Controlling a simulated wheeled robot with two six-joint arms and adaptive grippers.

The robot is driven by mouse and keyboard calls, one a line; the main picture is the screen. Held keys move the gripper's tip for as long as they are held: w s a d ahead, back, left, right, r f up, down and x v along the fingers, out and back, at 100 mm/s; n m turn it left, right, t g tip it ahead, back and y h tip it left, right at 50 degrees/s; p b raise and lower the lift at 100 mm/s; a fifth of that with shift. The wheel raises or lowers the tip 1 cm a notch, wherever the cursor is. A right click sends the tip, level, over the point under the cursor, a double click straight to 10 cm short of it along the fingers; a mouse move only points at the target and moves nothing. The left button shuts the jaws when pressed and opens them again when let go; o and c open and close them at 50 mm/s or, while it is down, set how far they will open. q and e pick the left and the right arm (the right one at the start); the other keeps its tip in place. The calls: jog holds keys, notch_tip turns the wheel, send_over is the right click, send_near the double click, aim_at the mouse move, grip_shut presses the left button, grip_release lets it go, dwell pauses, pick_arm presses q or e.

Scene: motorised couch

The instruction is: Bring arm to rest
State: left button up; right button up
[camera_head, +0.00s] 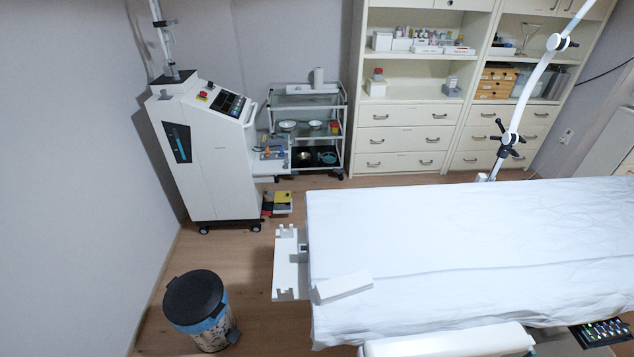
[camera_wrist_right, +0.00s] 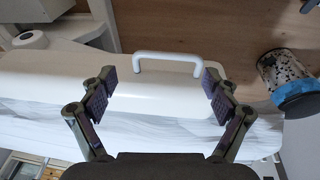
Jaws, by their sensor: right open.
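My right gripper (camera_wrist_right: 162,85) is open in the right wrist view, its two fingers wide apart with nothing between the tips. A white U-shaped handle (camera_wrist_right: 168,56) stands just past the fingertips, on the edge of a smooth white rounded panel (camera_wrist_right: 150,100). The handle is apart from the fingers. In the head view, a white rounded piece (camera_head: 450,342) shows at the bottom edge beside the couch (camera_head: 460,235); I cannot tell whether it is the same panel. Neither gripper shows in the head view.
A white sheet covers the couch, with a small white block (camera_head: 343,287) at its corner. A bin (camera_head: 197,310) stands left; it also shows in the wrist view (camera_wrist_right: 290,80). A machine (camera_head: 205,150), trolley (camera_head: 305,130) and cabinets (camera_head: 410,135) line the back. Floor between bin and couch is clear.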

jog(key=s+f+b, duration=0.2)
jog(key=s+f, duration=0.8)
jog(key=f, duration=0.3)
jog(key=s+d+f+g+b, duration=0.1)
jog(key=s+f+b, duration=0.1)
jog(key=s+f, duration=0.8)
notch_tip(320, 180, down, 3)
jog(key=shift+s+d+r+b, duration=0.1)
jog(key=shift+s+d+b, duration=0.05)
jog(key=shift+d+b, duration=0.15)
